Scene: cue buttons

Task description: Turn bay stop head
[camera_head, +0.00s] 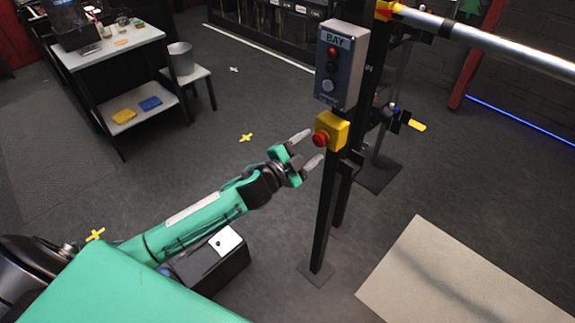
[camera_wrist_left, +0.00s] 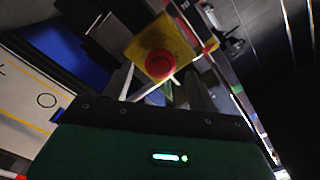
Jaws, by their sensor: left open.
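The bay stop is a yellow box with a round red head (camera_head: 320,138), mounted on a black post below the grey BAY panel (camera_head: 340,65). My left gripper (camera_head: 307,150) is open and empty, its two fingers pointing at the red head from the left, just short of it. In the left wrist view the red head (camera_wrist_left: 160,65) on its yellow box (camera_wrist_left: 150,42) shows beyond and between the fingers. Whether a fingertip touches the head cannot be told. My right gripper is not in view.
The black post (camera_head: 326,215) stands on the floor in front of my gripper. A horizontal metal bar (camera_head: 490,42) runs to the right at the top. A white shelf table (camera_head: 105,50) and stool (camera_head: 185,75) stand at the back left. A pale mat (camera_head: 460,280) lies at right.

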